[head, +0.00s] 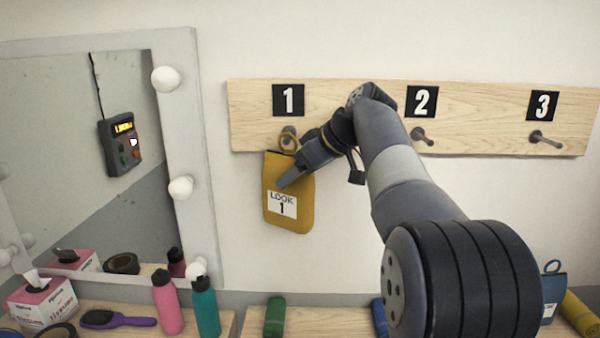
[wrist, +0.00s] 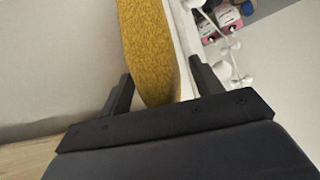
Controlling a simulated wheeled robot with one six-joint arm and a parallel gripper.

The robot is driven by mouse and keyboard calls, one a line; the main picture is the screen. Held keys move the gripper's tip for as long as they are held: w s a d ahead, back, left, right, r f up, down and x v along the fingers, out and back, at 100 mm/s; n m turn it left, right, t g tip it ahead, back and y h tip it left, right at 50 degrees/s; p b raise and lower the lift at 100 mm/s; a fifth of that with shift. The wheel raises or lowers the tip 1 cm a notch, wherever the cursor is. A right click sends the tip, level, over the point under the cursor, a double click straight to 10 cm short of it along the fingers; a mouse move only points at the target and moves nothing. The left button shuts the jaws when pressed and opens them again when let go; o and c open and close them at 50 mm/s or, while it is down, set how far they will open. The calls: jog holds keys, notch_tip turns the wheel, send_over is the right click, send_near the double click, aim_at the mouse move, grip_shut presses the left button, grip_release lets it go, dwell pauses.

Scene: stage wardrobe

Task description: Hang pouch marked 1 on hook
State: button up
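The mustard pouch (head: 289,222) has a white label reading LOOK 1. It hangs upright, slightly tilted, just below the number 1 plate (head: 288,100) on the wooden rail. Its loop (head: 281,137) overlaps the hook (head: 289,131) under that plate and looks to be around it. My gripper (head: 288,178) is at the pouch's upper part; one finger lies across its front. In the wrist view the pouch (wrist: 150,45) stands between the two spread fingers of my gripper (wrist: 160,72). A gap shows beside the right finger, so the gripper looks open.
The rail (head: 480,128) also bears the hook under 2 (head: 422,136) and the hook under 3 (head: 545,138), both bare. A bulb-lit mirror (head: 185,130) stands left. Below are a pink bottle (head: 167,305), a teal bottle (head: 206,308) and a blue pouch (head: 553,290).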

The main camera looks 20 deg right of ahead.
jog(key=shift+o, duration=0.4)
jog(key=v, duration=1.1)
jog(key=shift+a, duration=0.2)
jog(key=x, duration=1)
jog(key=shift+w+f, duration=0.15)
jog(key=shift+f, duration=0.05)
jog(key=shift+a, duration=0.2)
jog(key=shift+s+a+r+b, duration=0.1)
jog(key=shift+s+r+b, duration=0.1)
jog(key=shift+s, duration=0.2)
jog(key=shift+s+a+r+b, duration=0.1)
jog(key=shift+s+r+b, duration=0.05)
jog(key=shift+s, duration=0.3)
